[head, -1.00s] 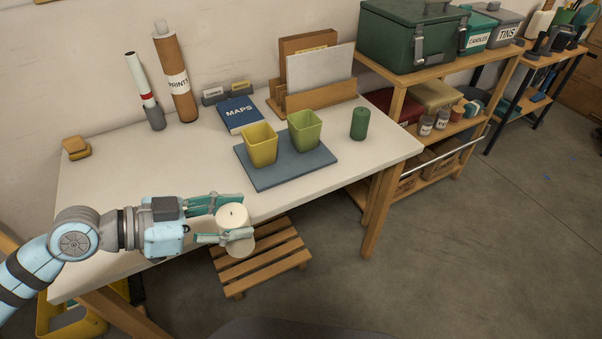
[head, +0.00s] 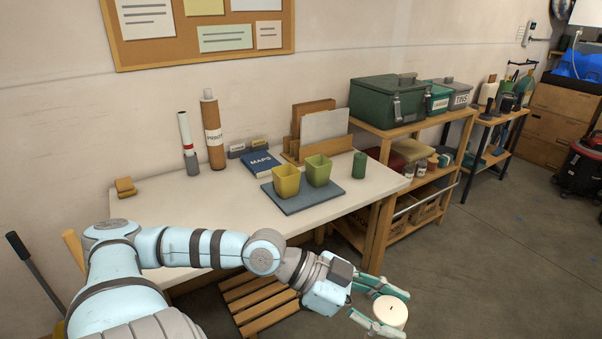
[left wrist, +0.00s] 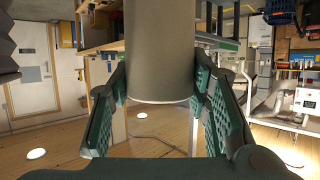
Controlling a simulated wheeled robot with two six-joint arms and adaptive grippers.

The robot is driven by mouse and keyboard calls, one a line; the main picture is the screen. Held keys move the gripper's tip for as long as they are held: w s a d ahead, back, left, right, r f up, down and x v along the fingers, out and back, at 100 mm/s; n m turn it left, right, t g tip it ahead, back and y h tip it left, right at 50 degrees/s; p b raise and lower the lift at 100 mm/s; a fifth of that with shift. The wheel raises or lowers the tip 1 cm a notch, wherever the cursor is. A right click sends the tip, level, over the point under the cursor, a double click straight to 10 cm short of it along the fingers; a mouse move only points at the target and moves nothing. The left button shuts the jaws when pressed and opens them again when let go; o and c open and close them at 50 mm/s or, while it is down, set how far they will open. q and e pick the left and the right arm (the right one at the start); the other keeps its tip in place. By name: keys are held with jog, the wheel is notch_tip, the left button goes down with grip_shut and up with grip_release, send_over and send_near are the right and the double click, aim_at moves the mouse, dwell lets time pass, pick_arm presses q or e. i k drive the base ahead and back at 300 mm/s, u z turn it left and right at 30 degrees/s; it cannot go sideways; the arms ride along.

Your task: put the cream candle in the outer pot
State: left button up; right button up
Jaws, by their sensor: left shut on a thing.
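My left gripper (head: 396,314) is shut on the cream candle (head: 391,312), with a finger on either side. It holds the candle over the floor, off the table's front right. In the left wrist view, the candle (left wrist: 160,50) fills the upper middle between the green finger pads. A yellow pot (head: 286,183) and a green pot (head: 319,172) stand side by side on a blue-grey mat (head: 300,206) on the table. The yellow pot is on the left, the green on the right. Both are far from the gripper. My right gripper is not in view.
A green cylinder (head: 359,165) stands right of the mat on the white table (head: 225,197). A blue book (head: 260,163), document holder (head: 322,147) and upright tubes (head: 213,135) are behind. A slatted stool (head: 259,301) and a wooden shelf (head: 412,126) stand nearby. Open floor lies right.

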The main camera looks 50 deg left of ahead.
aim_at(287, 192)
jog(key=z, duration=0.25)
jog(key=i, duration=1.25)
jog(key=u, duration=0.6)
jog(key=i, duration=0.95)
jog(key=u, duration=1)
